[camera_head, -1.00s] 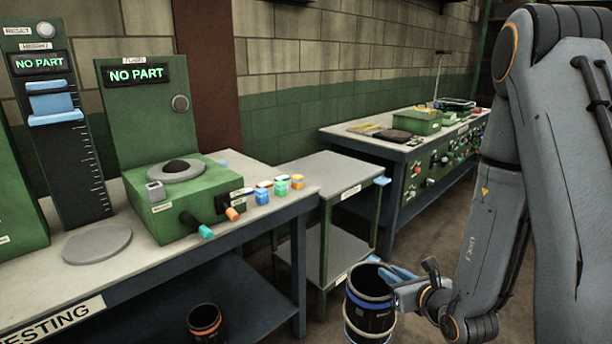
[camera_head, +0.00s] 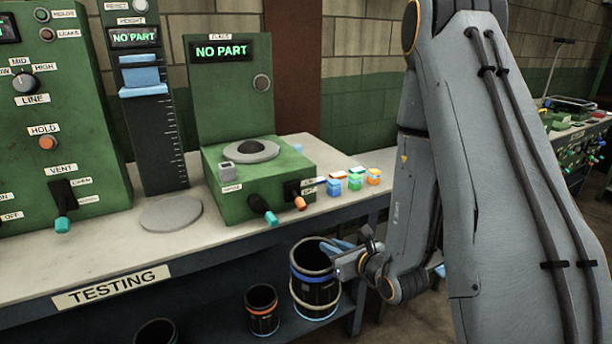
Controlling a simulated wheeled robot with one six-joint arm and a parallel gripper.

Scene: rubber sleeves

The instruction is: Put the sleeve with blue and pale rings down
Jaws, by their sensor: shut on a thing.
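The sleeve with blue and pale rings (camera_head: 315,290) is a black open cylinder, upright, with a blue ring near its top and a pale ring near its bottom. My gripper (camera_head: 338,262) is shut on its upper right wall. The sleeve is in front of the testing bench (camera_head: 110,262), below the level of its top. It overlaps the bench's lower shelf in the picture, and I cannot tell whether it touches anything below.
A smaller black sleeve with an orange ring (camera_head: 262,312) stands left of the held one. Another dark sleeve (camera_head: 156,332) is cut off at the bottom edge. The bench top holds a flare tester (camera_head: 255,180), a height gauge (camera_head: 150,120) and small coloured blocks (camera_head: 355,181). The round plate (camera_head: 171,214) is bare.

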